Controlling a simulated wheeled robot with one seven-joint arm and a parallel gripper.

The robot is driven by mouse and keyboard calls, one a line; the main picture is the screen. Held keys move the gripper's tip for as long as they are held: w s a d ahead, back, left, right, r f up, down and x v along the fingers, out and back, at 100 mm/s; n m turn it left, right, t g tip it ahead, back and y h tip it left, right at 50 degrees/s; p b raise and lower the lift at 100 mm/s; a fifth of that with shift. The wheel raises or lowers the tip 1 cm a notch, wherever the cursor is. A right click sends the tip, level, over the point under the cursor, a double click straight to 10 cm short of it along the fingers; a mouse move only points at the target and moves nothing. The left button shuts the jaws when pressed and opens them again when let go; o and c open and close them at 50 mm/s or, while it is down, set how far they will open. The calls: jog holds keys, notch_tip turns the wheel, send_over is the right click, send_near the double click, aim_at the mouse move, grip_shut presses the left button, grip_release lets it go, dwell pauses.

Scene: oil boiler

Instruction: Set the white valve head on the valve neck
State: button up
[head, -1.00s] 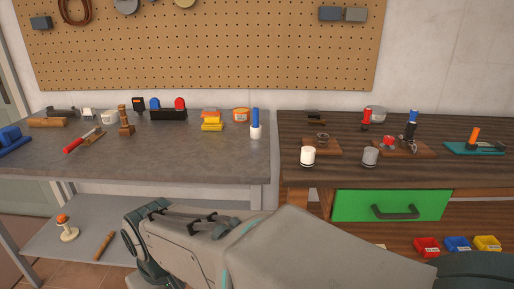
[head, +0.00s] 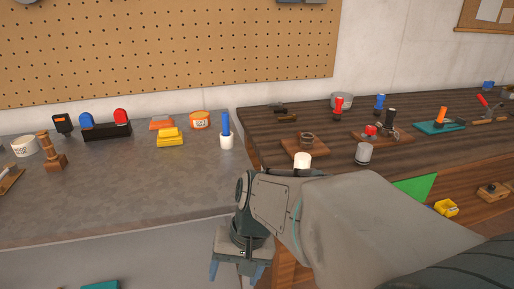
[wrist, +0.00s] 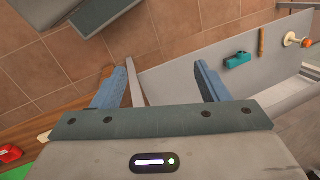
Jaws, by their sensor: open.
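The white valve head (head: 302,161) is a white cylinder standing near the front edge of the dark wooden bench, its lower part hidden behind my arm. Just behind it, a metal ring-like neck, apparently the valve neck (head: 307,140), sits on a brown wooden board (head: 293,149), apart from the head. My gripper (head: 236,272) hangs fingers down in front of the benches, left of and below the white head. In the wrist view my gripper (wrist: 161,78) is open, with nothing between its blue fingers.
A grey cylinder (head: 364,153) stands to the right of the white head. Behind it is a board with a red knob (head: 370,130). A white holder with a blue handle (head: 226,138) stands on the grey bench.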

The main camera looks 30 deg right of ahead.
jog(key=m+y, duration=0.2)
jog(key=m, duration=0.2)
jog(key=m+t+h+p, duration=0.2)
jog(key=m+t+h, duration=0.4)
jog(key=m+t, duration=1.65)
send_near(308, 165)
jog(key=w+r+m+g, duration=0.1)
jog(key=w, duration=0.1)
jog(key=w+r+m+g, duration=0.1)
jog(key=w+m+g, duration=0.1)
jog(key=w+r+m+g, duration=0.1)
jog(key=w+r+g, duration=0.1)
jog(key=shift+a+m, duration=0.25)
jog(key=shift+m, duration=0.1)
jog(key=shift+w+d+r, duration=0.1)
jog(key=shift+w+d, duration=0.1)
jog(key=shift+w, duration=1.05)
jog(key=shift+w+d+r, duration=0.1)
jog(key=shift+w+d, duration=0.05)
jog(key=shift+w, duration=1.15)
jog(key=c, duration=1.1)
